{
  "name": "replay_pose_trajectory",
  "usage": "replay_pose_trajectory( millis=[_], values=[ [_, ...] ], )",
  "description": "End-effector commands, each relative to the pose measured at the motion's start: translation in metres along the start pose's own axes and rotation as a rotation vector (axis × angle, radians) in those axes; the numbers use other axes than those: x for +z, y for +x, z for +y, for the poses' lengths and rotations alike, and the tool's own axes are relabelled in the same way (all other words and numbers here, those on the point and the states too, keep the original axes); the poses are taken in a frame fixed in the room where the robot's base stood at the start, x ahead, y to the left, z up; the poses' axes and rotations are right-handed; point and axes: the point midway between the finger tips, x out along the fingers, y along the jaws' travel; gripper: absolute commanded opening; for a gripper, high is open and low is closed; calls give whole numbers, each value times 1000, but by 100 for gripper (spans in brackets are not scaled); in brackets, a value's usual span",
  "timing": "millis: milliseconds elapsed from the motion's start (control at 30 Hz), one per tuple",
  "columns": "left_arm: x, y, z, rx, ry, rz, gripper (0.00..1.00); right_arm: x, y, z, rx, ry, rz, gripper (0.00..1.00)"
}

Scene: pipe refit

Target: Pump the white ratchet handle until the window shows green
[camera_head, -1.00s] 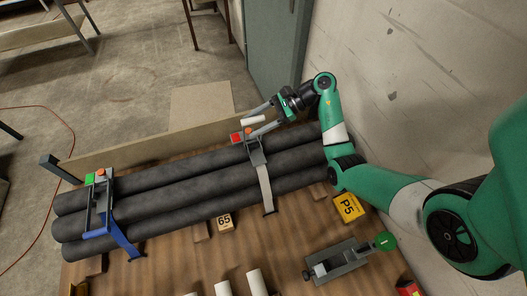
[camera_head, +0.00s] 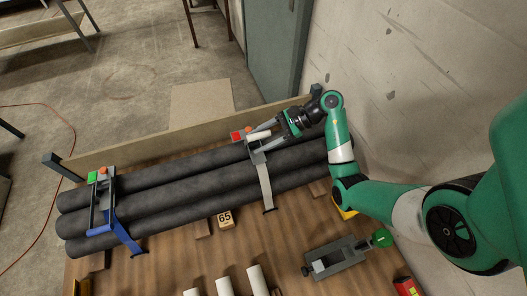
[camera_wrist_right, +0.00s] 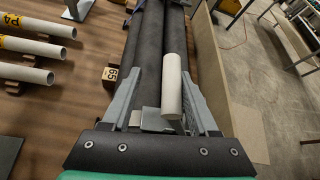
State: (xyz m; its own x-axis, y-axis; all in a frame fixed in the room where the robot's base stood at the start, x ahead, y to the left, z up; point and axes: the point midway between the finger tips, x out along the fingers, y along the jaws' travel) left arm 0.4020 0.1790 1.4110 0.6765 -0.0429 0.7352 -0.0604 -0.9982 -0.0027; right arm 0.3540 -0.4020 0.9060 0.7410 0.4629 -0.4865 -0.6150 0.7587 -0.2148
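The white ratchet handle (camera_head: 259,135) is a short cylinder on the grey ratchet of the white strap (camera_head: 265,185), low over the dark pipe bundle (camera_head: 185,190). The ratchet's window (camera_head: 237,135) shows red. My right gripper (camera_head: 262,138) is at the handle with its fingers apart. In the right wrist view the white handle (camera_wrist_right: 172,85) lies between the spread fingers, nearer the right one, with a gap on the left. Whether a finger touches it I cannot tell. My left gripper is not in view.
A second ratchet (camera_head: 103,195) with a blue strap (camera_head: 125,238) shows a green window (camera_head: 93,177) at the bundle's left end. A grey clamp (camera_head: 335,258) and white pipes (camera_head: 257,279) lie at the front. A concrete wall (camera_head: 420,70) stands at the right.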

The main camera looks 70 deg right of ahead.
Motion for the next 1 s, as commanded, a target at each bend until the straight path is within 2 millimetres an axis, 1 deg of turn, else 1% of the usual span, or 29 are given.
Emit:
replay_pose_trajectory(
  millis=[200, 400, 533, 800, 867, 1000],
  values=[
    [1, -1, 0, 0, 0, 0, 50, -2, 1, 3, 0, 0, 0, 60],
    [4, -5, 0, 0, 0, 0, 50, -11, 6, 23, 1, 2, 0, 60],
    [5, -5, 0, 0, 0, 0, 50, -12, 7, 30, 0, 1, 0, 60],
    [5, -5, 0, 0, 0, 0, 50, -11, 6, 28, 0, -1, 0, 60],
    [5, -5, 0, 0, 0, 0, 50, -9, 5, 23, 0, -2, 0, 60],
    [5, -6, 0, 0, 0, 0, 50, -3, 2, 8, 0, -3, 0, 60]
  ],
)
